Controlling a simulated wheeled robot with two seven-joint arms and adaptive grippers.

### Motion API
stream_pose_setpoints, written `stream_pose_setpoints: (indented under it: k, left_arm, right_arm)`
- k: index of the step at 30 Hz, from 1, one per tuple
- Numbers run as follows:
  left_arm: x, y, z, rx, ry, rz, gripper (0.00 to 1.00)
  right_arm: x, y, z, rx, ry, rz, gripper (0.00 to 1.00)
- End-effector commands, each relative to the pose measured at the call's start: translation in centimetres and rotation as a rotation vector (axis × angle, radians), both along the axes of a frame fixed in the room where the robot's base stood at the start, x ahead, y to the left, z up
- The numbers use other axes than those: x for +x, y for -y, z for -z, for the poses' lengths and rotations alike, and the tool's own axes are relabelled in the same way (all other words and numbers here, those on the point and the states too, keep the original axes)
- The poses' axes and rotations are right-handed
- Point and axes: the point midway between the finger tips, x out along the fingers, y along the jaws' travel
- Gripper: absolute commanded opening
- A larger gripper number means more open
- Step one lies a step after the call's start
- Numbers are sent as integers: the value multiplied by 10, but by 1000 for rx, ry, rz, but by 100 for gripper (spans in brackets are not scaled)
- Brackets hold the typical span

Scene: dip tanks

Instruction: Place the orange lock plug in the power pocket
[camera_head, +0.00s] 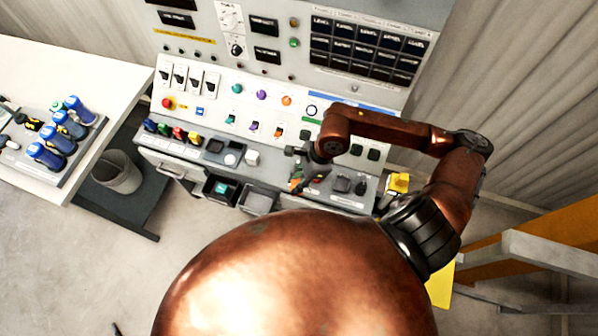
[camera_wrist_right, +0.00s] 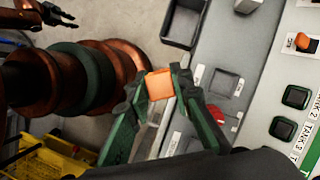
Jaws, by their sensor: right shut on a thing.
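The orange lock plug (camera_wrist_right: 160,84) is a small orange block between the fingertips of my right gripper (camera_wrist_right: 158,90). In the head view my right gripper (camera_head: 303,172) hangs over the front ledge of the control panel, and only a bit of orange shows there. In the wrist view a square grey recess (camera_wrist_right: 228,82) lies in the ledge right of the plug, apart from it. The labels are too small to read, so I cannot tell which recess is the power pocket. A dark gripper, seemingly my left one (camera_wrist_right: 52,12), shows at the wrist view's top left; its opening is unclear.
Two bins, one dark (camera_head: 221,189) and one grey (camera_head: 257,201), hang at the ledge front. Several coloured plugs (camera_head: 178,134) stand at the ledge's left. A table with blue-capped bottles (camera_head: 80,108) is far left.

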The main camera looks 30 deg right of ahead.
Motion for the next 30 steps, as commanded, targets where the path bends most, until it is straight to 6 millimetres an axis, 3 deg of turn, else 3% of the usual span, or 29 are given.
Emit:
stream_pose_setpoints:
  k: [6,15,26,30]
  left_arm:
    - [-3,0,-2,0,-4,-1,29]
    - [-3,-1,-4,1,-4,-1,29]
    - [-2,-1,-15,1,-2,-1,29]
    - [-2,-1,-18,1,-1,-1,29]
  right_arm:
    - [-13,-2,-8,4,2,345,0]
    - [-16,1,-11,0,-3,551,0]
    - [48,41,22,1,-7,563,0]
    - [70,54,45,1,-9,561,0]
